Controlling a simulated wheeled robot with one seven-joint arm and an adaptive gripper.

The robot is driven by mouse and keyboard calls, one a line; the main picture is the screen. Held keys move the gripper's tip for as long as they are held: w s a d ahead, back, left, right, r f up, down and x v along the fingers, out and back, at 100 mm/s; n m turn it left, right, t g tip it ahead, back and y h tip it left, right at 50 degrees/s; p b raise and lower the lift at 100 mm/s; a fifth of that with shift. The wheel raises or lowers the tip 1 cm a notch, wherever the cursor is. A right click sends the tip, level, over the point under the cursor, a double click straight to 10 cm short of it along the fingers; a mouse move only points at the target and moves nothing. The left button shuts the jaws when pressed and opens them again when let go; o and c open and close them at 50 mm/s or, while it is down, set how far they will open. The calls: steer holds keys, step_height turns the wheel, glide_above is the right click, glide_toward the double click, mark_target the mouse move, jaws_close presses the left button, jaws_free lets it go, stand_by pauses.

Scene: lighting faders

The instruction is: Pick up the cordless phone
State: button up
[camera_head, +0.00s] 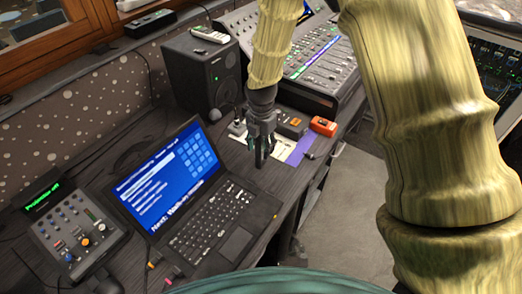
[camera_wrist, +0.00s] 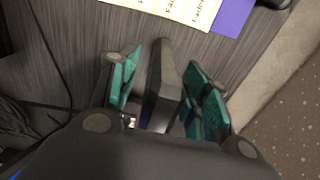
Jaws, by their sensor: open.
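My gripper (camera_head: 262,146) is low over the desk, right of the laptop, with its jaws open. In the wrist view my gripper (camera_wrist: 165,92) has teal finger pads on either side of a dark, narrow, upright object (camera_wrist: 162,72) with a rounded end. This may be the cordless phone; its face is hidden, so I cannot be sure. The pads look apart from it. A pale handset with buttons (camera_head: 210,34) lies on top of the black speaker (camera_head: 203,75) in the head view, and it also looks like a phone.
The open laptop (camera_head: 190,195) is left of my gripper. A small mixer (camera_head: 75,235) stands at far left and a fader console (camera_head: 318,60) behind. An orange device (camera_head: 323,126) and papers (camera_head: 300,150) lie right of my gripper, near the desk edge.

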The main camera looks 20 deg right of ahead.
jaws_close()
steer(key=shift+r, duration=0.1)
